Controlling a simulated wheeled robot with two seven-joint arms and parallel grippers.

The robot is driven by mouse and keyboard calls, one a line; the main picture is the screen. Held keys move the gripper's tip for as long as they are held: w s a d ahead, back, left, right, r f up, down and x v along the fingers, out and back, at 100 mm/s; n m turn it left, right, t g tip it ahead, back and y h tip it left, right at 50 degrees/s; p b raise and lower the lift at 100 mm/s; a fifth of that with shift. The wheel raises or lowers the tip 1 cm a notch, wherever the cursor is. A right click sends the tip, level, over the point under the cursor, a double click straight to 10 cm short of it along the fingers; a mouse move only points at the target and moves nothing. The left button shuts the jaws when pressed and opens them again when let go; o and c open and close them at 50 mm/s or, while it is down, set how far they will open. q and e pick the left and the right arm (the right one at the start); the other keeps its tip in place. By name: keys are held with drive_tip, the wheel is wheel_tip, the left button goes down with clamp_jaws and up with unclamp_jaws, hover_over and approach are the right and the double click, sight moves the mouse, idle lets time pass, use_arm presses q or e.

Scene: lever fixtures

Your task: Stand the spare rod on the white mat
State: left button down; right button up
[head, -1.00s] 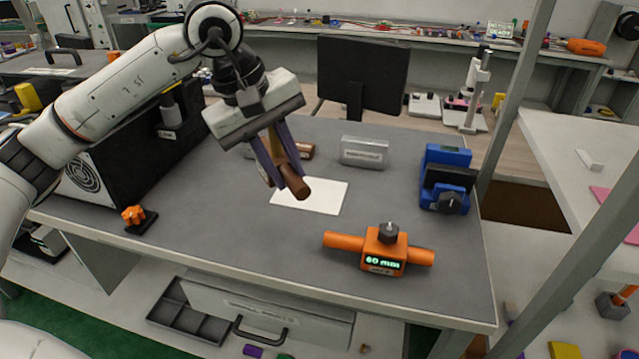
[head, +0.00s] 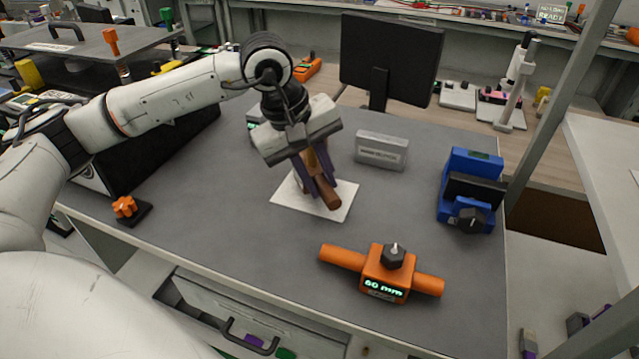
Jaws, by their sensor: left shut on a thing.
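My left gripper (head: 318,181) is shut on a brown rod (head: 329,194) and points down over the white mat (head: 338,210). The rod is tilted, with its lower end toward the front right; I cannot tell whether it touches the mat. The mat lies flat on the grey table, partly hidden by the gripper and rod. My right gripper does not show.
An orange fixture with a 60 mm display (head: 384,272) stands at the table's front. A blue device (head: 470,190) stands at the right, a grey labelled box (head: 382,151) behind the mat, a monitor (head: 390,58) at the back. An orange knob (head: 124,206) sits front left.

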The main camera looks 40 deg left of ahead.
use_arm(q)
drive_tip(key=shift+f, duration=0.9)
drive_tip(key=c, duration=1.6)
unclamp_jaws()
drive_tip(key=shift+o, duration=0.2)
drive_tip(key=shift+r, duration=0.45)
drive_tip(key=v, duration=1.1)
drive_tip(key=shift+r, duration=0.15)
drive_tip(key=shift+s+a, duration=0.15)
